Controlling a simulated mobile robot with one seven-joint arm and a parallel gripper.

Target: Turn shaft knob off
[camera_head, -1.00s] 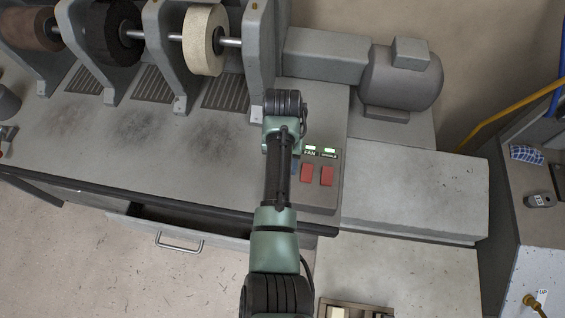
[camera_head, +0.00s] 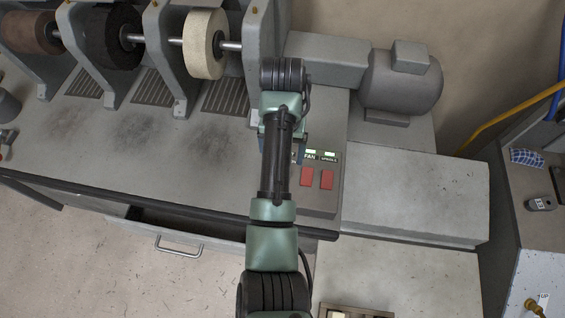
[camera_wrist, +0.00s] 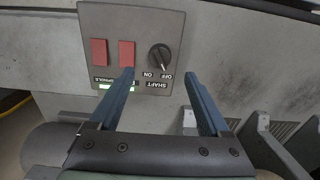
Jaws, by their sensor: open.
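The shaft knob (camera_wrist: 160,57) is a round black knob with a pale pointer line, on a grey control panel (camera_wrist: 140,18) in the wrist view. The knob sits between and just beyond the fingertips, and nothing is held. In the head view my arm hides the knob.
Two red switches (camera_head: 306,177) (camera_head: 327,179), with lit green labels FAN and SPINDLE, are beside the knob. Grinding wheels on a shaft (camera_head: 206,44) stand at the upper left. A motor (camera_head: 402,80) is at the back right. An open drawer (camera_head: 190,233) is below the bench edge.

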